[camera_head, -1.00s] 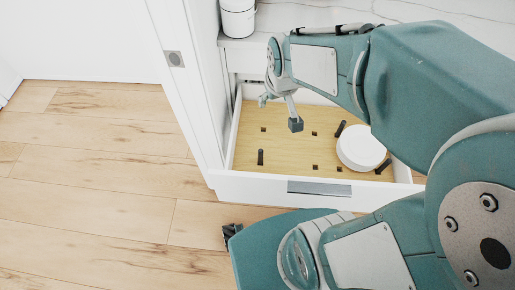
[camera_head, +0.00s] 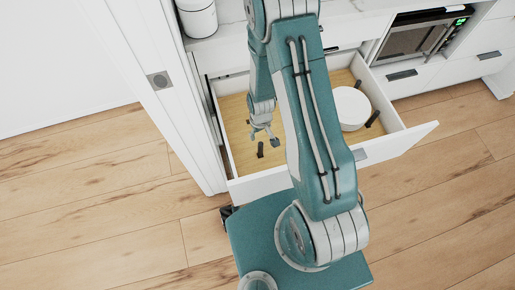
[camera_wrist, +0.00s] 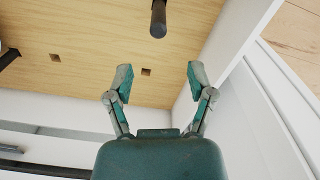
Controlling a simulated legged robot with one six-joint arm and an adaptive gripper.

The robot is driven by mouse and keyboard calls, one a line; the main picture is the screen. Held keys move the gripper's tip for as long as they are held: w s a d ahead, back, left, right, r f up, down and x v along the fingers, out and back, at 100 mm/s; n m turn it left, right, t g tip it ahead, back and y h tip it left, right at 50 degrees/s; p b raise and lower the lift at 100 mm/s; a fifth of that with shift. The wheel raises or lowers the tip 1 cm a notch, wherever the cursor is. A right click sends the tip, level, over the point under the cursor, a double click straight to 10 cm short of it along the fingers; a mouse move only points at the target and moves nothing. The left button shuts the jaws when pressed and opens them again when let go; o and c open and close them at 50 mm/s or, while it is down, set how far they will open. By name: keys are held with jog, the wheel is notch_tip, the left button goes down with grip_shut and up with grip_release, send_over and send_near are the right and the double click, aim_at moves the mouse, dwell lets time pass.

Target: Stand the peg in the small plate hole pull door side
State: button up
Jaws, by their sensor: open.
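The drawer's wooden pegboard (camera_head: 240,107) has small square holes; two holes show in the wrist view (camera_wrist: 146,72) (camera_wrist: 55,58). A dark peg (camera_head: 260,149) stands near the drawer's front left. A dark peg (camera_wrist: 158,18) also shows at the top of the wrist view, beyond and between my fingertips, apart from them. My gripper (camera_head: 263,137) is open and empty, low over the board close to the front left peg; its two spread fingers also show in the wrist view (camera_wrist: 160,82). My arm hides much of the board in the head view.
A white round plate stack (camera_head: 352,106) stands at the drawer's right, with another dark peg (camera_head: 373,118) beside it. White drawer walls (camera_head: 405,141) surround the board. A white door panel (camera_head: 160,105) with a metal plate stands at left. A white canister (camera_head: 197,18) sits on the counter.

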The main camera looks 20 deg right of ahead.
aim_at(260, 144)
jog(key=shift+s+a+f, duration=0.1)
jog(key=shift+s+f, duration=0.05)
jog(key=shift+f, duration=0.4)
jog(key=shift+s+a+f, duration=0.1)
jog(key=shift+s+f, duration=0.05)
jog(key=shift+f, duration=0.35)
jog(key=f, duration=0.4)
jog(key=shift+d+f, duration=0.2)
jog(key=shift+d, duration=0.2)
jog(key=shift+a+f, duration=0.2)
jog(key=shift+f, duration=0.7)
jog(key=f, duration=0.3)
jog(key=shift+w+f, duration=0.2)
jog(key=shift+f, duration=0.05)
jog(key=shift+d+f, duration=0.2)
jog(key=shift+f, duration=0.25)
jog(key=shift+a, duration=0.1)
grip_shut()
